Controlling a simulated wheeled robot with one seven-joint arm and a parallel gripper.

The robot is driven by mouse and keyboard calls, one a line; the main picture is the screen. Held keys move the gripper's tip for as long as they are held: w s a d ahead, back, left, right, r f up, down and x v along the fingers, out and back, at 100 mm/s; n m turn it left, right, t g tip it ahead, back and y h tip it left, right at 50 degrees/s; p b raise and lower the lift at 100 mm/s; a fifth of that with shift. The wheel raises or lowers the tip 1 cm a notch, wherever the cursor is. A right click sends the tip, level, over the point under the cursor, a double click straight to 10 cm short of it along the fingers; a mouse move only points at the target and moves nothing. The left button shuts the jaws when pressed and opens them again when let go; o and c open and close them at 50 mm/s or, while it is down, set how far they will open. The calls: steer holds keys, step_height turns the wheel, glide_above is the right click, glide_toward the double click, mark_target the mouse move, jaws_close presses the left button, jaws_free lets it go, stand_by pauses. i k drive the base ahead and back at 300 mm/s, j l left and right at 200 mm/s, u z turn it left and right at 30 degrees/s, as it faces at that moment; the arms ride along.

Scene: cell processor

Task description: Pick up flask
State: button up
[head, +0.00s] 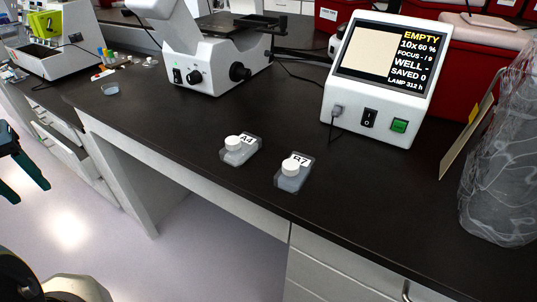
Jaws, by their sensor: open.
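Two small clear flasks with white round caps lie on the black bench top near its front edge. The flask labelled A4 (240,150) is on the left and a little farther back. The flask labelled B7, or a similar mark, (290,177) is on the right and closer to the edge. My gripper (30,178) is at the far left of the head view, partly cut off, with dark green-tipped fingers. It is open, off the bench over the floor, and far from both flasks.
A microscope (215,55) stands behind the flasks. A white screen unit (382,80) reading EMPTY is at the back right. A wrapped clear bag (503,165) stands at the right. Bench around the flasks is clear.

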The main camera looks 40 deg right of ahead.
mark_target(237, 150)
steer(key=k+z, duration=0.15)
steer(key=z, duration=1.7)
steer(key=j+z, duration=0.4)
steer(key=j, duration=0.4)
steer(key=j+z, duration=0.35)
steer(key=j, duration=0.45)
steer(key=i+j, duration=0.3)
steer(key=k+u, duration=0.15)
steer(key=k, duration=0.15)
steer(key=i+j+u, duration=0.15)
steer(key=u, duration=0.6)
